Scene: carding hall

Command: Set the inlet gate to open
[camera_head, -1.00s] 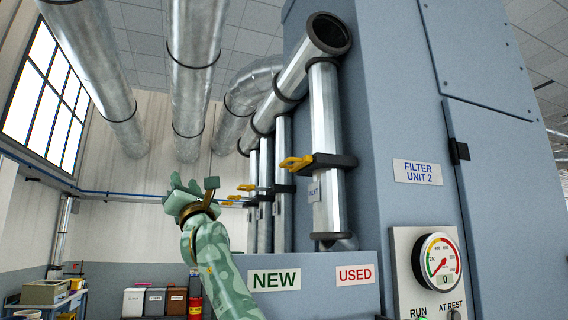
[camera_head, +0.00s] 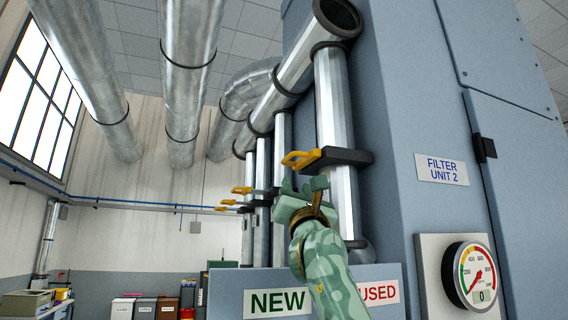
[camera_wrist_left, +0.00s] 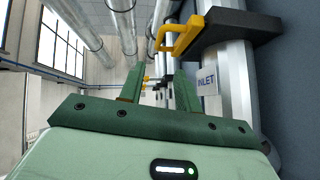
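The inlet gate is a dark slide plate (camera_head: 348,157) with a yellow looped handle (camera_head: 300,159), set across the nearest vertical metal pipe. The handle sticks out to the left of the pipe. In the left wrist view the yellow handle (camera_wrist_left: 180,38) and dark plate (camera_wrist_left: 235,27) are at the upper right, above a label reading INLET (camera_wrist_left: 206,82). My left gripper (camera_head: 306,186) is just below the handle and apart from it. In the left wrist view its two fingers (camera_wrist_left: 156,78) stand apart with nothing between them. My right gripper is out of view.
More vertical pipes (camera_head: 281,170) with similar yellow handles (camera_head: 241,190) stand behind, to the left. The filter unit cabinet (camera_head: 420,110) fills the right, with a dial gauge (camera_head: 474,275). NEW (camera_head: 278,302) and USED (camera_head: 379,292) signs are below. Space left of the pipes is free.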

